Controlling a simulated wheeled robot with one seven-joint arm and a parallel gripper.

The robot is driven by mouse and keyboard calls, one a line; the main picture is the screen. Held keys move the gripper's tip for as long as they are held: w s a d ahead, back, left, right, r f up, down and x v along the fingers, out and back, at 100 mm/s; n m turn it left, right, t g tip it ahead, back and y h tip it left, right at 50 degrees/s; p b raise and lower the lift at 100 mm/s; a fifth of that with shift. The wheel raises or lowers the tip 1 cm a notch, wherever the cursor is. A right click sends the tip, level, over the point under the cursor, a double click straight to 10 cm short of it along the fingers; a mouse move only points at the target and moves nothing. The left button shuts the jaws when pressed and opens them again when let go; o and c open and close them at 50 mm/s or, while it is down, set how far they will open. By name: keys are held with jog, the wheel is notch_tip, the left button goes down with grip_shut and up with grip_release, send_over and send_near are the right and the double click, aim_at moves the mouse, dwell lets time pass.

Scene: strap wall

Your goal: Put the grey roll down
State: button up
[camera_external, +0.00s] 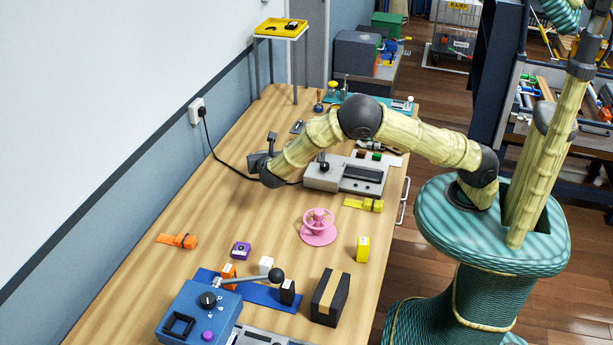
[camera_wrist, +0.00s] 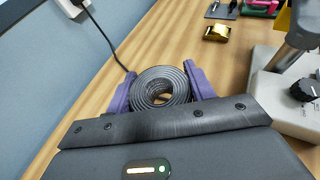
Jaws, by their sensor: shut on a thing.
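The grey roll (camera_wrist: 180,84) is a coil of dark grey strap with a hole in its middle. In the wrist view it sits between the two purple fingers of my gripper (camera_wrist: 160,72), which are shut on it from both sides. Wood of the bench shows through and around the roll, but I cannot tell whether the roll touches the bench or hangs above it. In the external view my gripper (camera_external: 258,161) is at the bench's left side, near the wall; I cannot make out the roll there.
The wooden bench (camera_external: 190,210) has bare wood left of my gripper. A grey-beige machine (camera_external: 325,175) stands close on the right. A black cable (camera_external: 218,160) runs from the wall socket (camera_external: 197,110) past my gripper. A pink handwheel (camera_external: 318,232) and a blue machine (camera_external: 200,312) are nearer the front.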

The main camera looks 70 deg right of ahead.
jog(key=s+d+m+g+h+b, duration=0.1)
jog(key=d+m+g+b, duration=0.1)
jog(key=d, duration=0.7)
jog(key=shift+s+m+g, duration=0.35)
jog(key=shift+m+g, duration=0.05)
jog(key=shift+g, duration=0.2)
jog(key=shift+f, duration=0.1)
notch_tip(320, 180, down, 6)
jog(key=shift+f+p, duration=0.1)
jog(key=shift+p, duration=0.25)
jog(key=shift+f, duration=1.85)
